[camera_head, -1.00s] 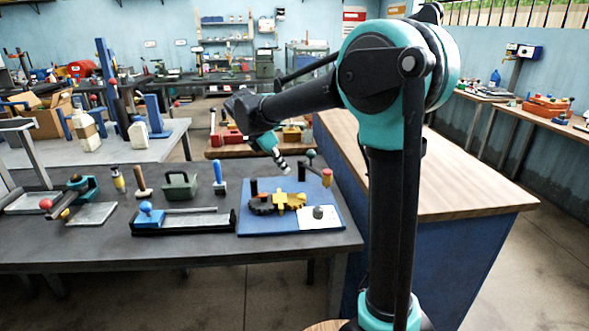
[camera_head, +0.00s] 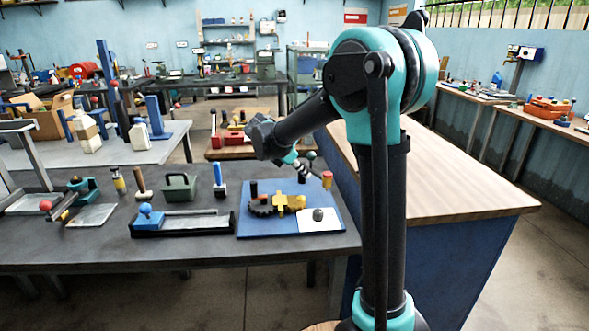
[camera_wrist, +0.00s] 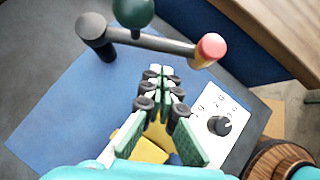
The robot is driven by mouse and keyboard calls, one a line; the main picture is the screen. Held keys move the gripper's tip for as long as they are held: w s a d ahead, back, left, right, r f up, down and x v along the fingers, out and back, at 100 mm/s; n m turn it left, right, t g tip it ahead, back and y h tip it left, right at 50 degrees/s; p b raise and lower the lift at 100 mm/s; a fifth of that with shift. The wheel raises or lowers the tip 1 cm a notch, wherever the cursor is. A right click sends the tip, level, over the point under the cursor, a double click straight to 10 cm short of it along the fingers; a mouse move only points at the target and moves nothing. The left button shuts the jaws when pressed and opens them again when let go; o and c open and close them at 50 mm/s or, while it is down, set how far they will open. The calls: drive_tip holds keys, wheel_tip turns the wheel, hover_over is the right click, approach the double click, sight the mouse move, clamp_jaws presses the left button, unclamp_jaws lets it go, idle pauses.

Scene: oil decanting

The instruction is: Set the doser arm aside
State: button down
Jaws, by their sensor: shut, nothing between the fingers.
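The doser arm appears to be the grey bar (camera_wrist: 150,40) in the wrist view. It runs from a dark post (camera_wrist: 95,32) to a red and yellow end (camera_wrist: 210,48), with a dark green ball knob (camera_wrist: 133,12) above it. In the head view its red and yellow end (camera_head: 327,180) and green knob (camera_head: 310,155) show at the right of the blue board (camera_head: 245,215). My gripper (camera_wrist: 160,74) is shut and empty. It points at the bar and looks close to it; the wrist view does not settle whether they touch. In the head view my gripper (camera_head: 303,172) partly hides the bar.
A yellow block (camera_head: 290,201) with dark gears and a white dial panel (camera_head: 318,219) are on the board. A black tray (camera_head: 182,224) with a blue knob lies to its left on the grey table (camera_head: 90,250). A wood-topped counter (camera_head: 455,190) stands at the right.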

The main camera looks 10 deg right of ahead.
sight(317, 173)
drive_tip(key=shift+w+d+f, duration=0.1)
drive_tip(key=shift+w+d, duration=0.2)
drive_tip(key=shift+d, duration=0.2)
drive_tip(key=shift+w+d+f, duration=0.1)
drive_tip(key=shift+w+d, duration=0.15)
drive_tip(key=shift+d, duration=0.2)
drive_tip(key=shift+w+d, duration=0.15)
drive_tip(key=shift+d, duration=0.35)
drive_tip(key=shift+w+d, duration=0.15)
drive_tip(key=shift+d, duration=0.35)
drive_tip(key=shift+s+a, duration=0.1)
